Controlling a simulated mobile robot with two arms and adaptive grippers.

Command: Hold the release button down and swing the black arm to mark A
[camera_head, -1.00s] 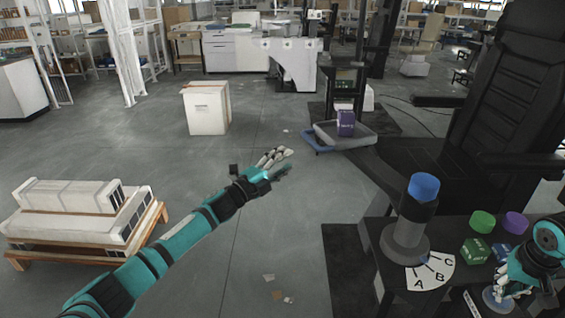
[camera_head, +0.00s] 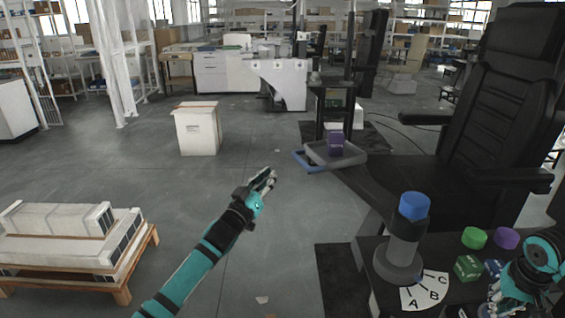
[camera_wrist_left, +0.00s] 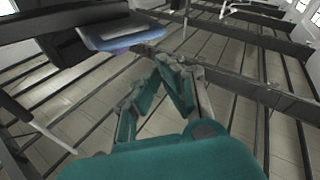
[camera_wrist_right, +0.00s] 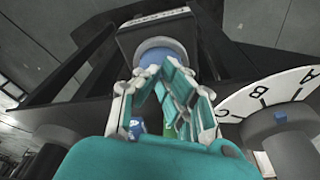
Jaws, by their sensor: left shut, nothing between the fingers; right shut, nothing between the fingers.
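A grey post (camera_head: 404,245) with a black collar and blue cap stands at the table's left end. A white dial (camera_head: 436,278) lies at its foot, with mark A (camera_head: 414,303) nearest me. What looks like the black arm (camera_head: 372,195) runs from near the post to a grey-blue tray (camera_head: 322,159) bearing a purple box. My left gripper (camera_head: 270,176) is shut and empty, left of the tray and apart from it. My right gripper (camera_wrist_right: 160,68) is shut and empty at a round blue button (camera_wrist_right: 166,50). I cannot tell whether it touches or presses it.
A green knob (camera_head: 474,237), a purple knob (camera_head: 506,238) and a green box (camera_head: 468,267) are near my right gripper. A black chair (camera_head: 505,130) stands behind the table. A white bin (camera_head: 198,128) and a pallet (camera_head: 120,285) stand left. Floor between is clear.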

